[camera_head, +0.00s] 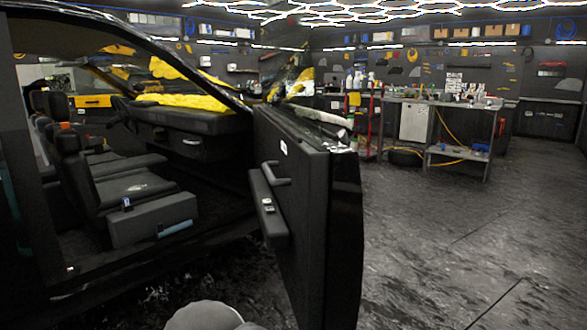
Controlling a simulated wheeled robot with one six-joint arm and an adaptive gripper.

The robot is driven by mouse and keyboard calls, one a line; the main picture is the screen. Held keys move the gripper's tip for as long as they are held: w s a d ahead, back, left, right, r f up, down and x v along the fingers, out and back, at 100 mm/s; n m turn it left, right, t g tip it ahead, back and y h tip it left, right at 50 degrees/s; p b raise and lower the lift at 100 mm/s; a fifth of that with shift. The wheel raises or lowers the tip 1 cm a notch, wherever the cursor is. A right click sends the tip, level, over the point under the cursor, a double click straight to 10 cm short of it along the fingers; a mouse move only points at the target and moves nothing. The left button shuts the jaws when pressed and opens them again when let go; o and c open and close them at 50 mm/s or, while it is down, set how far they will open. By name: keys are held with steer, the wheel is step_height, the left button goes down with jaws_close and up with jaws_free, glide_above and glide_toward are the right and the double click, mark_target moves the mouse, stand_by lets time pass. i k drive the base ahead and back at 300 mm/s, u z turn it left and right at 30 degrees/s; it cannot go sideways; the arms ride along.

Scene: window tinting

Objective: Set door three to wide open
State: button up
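A black car door (295,205) stands swung out from the car body (120,262), with a wide gap between its free edge and the car's sill. Its inner panel faces me, with a grab handle (275,174) and an armrest. My gripper is not in view. A rounded pale grey part, probably of my arm, shows at the bottom edge, apart from the door in the picture.
Car seats (120,185) and a dashboard with a yellow cloth (185,102) show through the doorway. A workbench (440,100) with bottles and a low stand (458,160) with a yellow hose are at the back. The dark floor (470,235) right of the door is clear.

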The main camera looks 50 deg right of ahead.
mark_target(314, 232)
steer(key=z, duration=0.8)
steer(key=i, duration=0.4)
steer(key=u, duration=0.85)
steer(key=k, duration=1.25)
steer(key=z, duration=1.8)
steer(key=i, duration=0.5)
